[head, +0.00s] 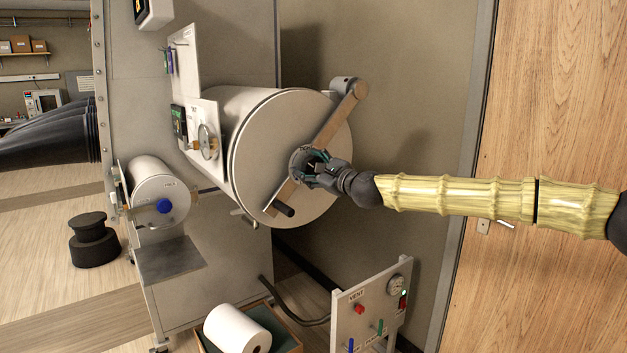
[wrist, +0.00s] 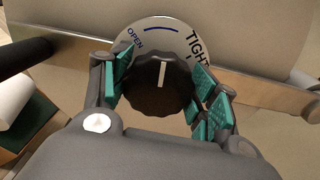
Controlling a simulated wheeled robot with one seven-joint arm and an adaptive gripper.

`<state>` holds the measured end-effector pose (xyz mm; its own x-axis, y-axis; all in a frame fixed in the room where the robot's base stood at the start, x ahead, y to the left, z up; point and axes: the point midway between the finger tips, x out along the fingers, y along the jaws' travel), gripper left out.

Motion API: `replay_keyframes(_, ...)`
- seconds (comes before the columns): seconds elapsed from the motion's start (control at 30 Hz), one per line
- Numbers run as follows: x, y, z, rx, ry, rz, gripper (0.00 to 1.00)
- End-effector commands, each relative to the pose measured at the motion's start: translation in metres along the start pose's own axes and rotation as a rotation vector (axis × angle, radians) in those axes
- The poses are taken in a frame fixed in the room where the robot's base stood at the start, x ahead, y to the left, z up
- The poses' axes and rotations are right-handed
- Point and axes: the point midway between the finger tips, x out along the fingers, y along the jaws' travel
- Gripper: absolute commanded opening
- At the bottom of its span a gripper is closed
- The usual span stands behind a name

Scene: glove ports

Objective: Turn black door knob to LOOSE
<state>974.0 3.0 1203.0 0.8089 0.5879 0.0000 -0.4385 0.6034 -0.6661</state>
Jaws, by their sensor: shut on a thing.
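The black door knob (wrist: 158,82) sits at the centre of the large round door (head: 268,150). In the wrist view it is ribbed, and its white pointer line points nearly straight up. The dial plate (wrist: 160,28) behind it reads OPEN at upper left and TIGHT at upper right, with a blue arc at the top between them. The word LOOSE is not visible; the lower dial is hidden. My gripper (wrist: 158,90) is shut on the knob, its teal pads on both sides. In the head view my gripper (head: 314,166) hides most of the knob.
A brown crossbar (head: 332,122) runs diagonally over the door, with a black handle (head: 284,209) at its lower end. A smaller cylinder with a blue knob (head: 164,206) is at left. A VENT panel (head: 370,305) stands below, beside a tray holding a white roll (head: 236,330).

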Motion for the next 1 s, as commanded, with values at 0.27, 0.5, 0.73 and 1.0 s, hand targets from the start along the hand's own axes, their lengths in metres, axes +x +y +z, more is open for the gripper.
replay_keyframes(0.27, -0.0004, 0.0007, -0.0037, -0.263, 0.001, -0.005, 0.36)
replay_keyframes(0.5, -0.0002, 0.0009, -0.0028, -0.492, 0.001, -0.006, 0.36)
replay_keyframes(0.73, -0.0003, 0.0008, -0.003, -0.711, 0.002, -0.006, 0.36)
replay_keyframes(1.0, -0.0003, 0.0012, -0.0036, -0.966, 0.003, -0.006, 0.36)
